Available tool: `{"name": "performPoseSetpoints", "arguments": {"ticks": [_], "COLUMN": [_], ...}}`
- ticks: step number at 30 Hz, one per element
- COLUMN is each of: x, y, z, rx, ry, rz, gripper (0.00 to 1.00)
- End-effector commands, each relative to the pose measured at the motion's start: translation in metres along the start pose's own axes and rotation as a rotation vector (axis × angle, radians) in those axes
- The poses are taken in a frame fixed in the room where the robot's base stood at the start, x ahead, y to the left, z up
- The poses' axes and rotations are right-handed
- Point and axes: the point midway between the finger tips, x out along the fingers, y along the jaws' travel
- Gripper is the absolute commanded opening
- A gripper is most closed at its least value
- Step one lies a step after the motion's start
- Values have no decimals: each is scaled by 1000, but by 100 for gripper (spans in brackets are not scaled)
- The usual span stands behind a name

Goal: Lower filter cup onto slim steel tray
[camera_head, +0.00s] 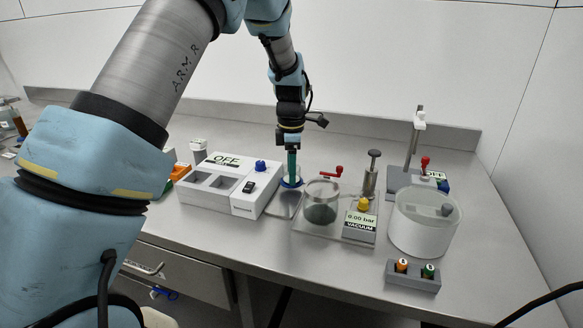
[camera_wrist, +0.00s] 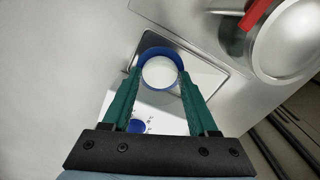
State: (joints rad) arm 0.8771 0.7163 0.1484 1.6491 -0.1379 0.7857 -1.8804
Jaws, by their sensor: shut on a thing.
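The filter cup (camera_head: 291,183) has a blue rim and a pale inside. In the wrist view the cup (camera_wrist: 161,72) sits between the green fingertips of my gripper (camera_wrist: 160,78). My gripper (camera_head: 291,176) is shut on it and points down from above. The slim steel tray (camera_head: 283,207) lies on the bench between the white box and the vacuum plate. In the wrist view the tray (camera_wrist: 205,78) shows around and below the cup. The cup is over the tray; I cannot tell whether its hidden underside touches it.
The white box (camera_head: 220,185) marked OFF, with a blue knob (camera_head: 261,166), stands close left. A vacuum plate with a clear chamber (camera_head: 322,200) and red handle (camera_head: 332,171) stands close right. A translucent tub (camera_head: 424,225) and a button box (camera_head: 413,277) are farther right.

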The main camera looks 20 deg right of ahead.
Motion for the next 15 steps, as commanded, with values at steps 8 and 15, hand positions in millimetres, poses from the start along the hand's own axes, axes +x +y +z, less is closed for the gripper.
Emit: {"name": "performPoseSetpoints", "arguments": {"ticks": [8,15], "x": [14,24], "y": [0,0], "z": [0,0], "rx": [-1,-1], "ry": [0,-1], "rz": [-1,0], "gripper": [4,4]}}
